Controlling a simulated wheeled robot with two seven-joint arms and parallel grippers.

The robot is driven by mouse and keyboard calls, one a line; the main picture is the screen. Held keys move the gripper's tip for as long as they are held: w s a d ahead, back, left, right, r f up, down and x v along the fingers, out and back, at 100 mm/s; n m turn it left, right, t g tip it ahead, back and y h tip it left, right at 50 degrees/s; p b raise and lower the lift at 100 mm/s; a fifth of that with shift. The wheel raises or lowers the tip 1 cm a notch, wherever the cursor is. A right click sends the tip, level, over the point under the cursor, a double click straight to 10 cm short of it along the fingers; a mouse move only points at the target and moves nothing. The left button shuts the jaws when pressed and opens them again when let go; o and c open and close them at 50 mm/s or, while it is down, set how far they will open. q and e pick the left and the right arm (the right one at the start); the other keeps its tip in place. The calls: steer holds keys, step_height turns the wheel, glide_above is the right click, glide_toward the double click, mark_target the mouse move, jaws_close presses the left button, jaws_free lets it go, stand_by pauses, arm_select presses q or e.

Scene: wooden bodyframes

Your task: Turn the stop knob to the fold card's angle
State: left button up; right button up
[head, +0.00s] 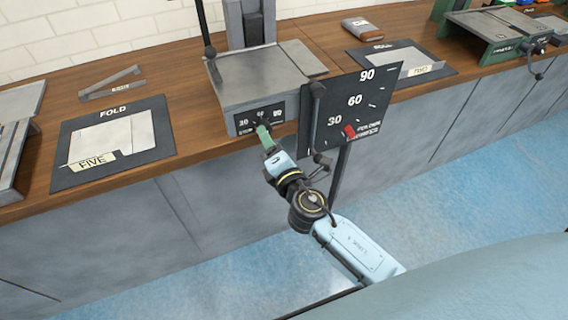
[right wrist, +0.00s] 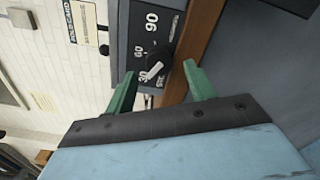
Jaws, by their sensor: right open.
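The stop knob (right wrist: 155,62) is dark with a white pointer bar, on a dark dial panel (right wrist: 150,22) marked 30, 60 and 90. In the right wrist view the bar points toward the 30. The panel also shows on the front of the grey machine (head: 250,85) in the head view. My right gripper (head: 262,127) has green fingers, open on either side of the knob in the right wrist view (right wrist: 159,70); contact cannot be told. A small pale card (right wrist: 84,22) with blurred lettering shows beside the panel. My left gripper is not in view.
A black board (head: 335,96) marked 30, 60 and 90, with a red marker near 30, stands right of my gripper. A FOLD mat (head: 140,158) with a sheet labelled FIVE lies left on the wooden bench.

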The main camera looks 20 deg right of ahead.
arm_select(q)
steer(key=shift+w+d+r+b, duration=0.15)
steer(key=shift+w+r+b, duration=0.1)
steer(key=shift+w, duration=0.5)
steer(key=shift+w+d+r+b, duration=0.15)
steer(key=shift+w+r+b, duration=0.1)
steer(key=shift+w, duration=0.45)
arm_select(e)
steer(key=s, duration=1)
steer(key=shift+s+d, duration=0.2)
steer(key=shift+s, duration=0.15)
